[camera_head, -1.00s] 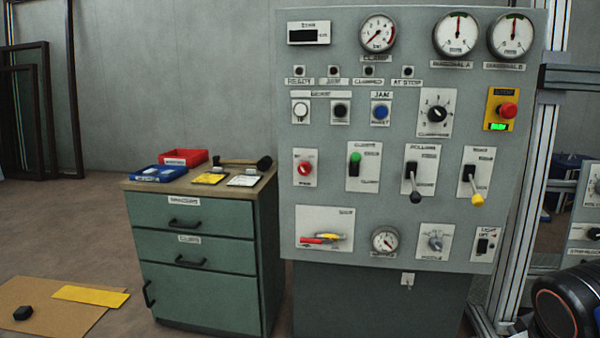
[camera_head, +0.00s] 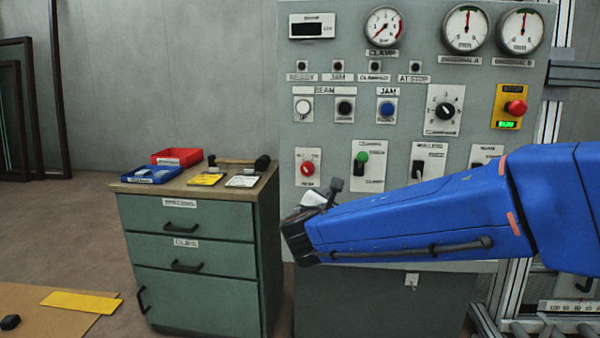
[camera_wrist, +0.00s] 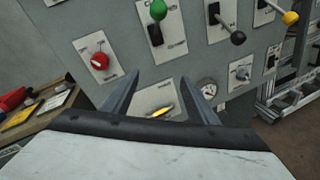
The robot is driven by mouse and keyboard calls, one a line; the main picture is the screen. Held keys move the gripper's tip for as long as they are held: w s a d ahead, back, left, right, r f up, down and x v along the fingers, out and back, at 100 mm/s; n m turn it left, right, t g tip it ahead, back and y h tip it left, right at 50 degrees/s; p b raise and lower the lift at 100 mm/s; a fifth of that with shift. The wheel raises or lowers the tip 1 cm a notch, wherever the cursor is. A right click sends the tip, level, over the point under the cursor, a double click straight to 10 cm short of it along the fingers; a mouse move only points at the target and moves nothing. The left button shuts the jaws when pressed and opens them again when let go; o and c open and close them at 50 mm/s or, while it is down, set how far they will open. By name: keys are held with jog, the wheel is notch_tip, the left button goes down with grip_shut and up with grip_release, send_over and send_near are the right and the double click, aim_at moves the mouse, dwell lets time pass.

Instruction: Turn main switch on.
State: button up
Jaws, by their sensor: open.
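A red rotary knob (camera_head: 307,169) on a white plate sits at the lower left of the grey control panel (camera_head: 440,65). Its small label is hard to read, so I cannot be sure that it is the main switch. In the wrist view the red knob (camera_wrist: 100,61) is at the upper left, outside and left of my fingers. My gripper (camera_wrist: 161,78) is open and empty, pointing at the panel. In the head view my arm hides the panel's lower part.
A green-topped lever (camera_head: 361,158) is right of the red knob, with more levers beyond, partly behind my arm. A yellow box with a red stop button (camera_head: 515,107) is at the right. A drawer cabinet (camera_head: 195,255) with trays and a hammer stands left of the panel.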

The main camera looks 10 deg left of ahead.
aim_at(306, 171)
jog(key=w+a+r+n+t+y, duration=0.1)
jog(key=a+n+t+y, duration=0.3)
jog(key=a, duration=0.8)
jog(key=shift+n+g+h, duration=0.3)
jog(key=shift+n+g, duration=0.1)
jog(key=shift+g, duration=0.5)
jog(key=w, duration=1.1)
jog(key=w+d, duration=0.1)
jog(key=w, duration=0.5)
jog(key=shift+w+d+r, duration=0.1)
jog(key=shift+w+r, duration=0.05)
jog(key=shift+r, duration=0.1)
jog(key=shift+c, duration=0.7)
jog(key=c, duration=0.9)
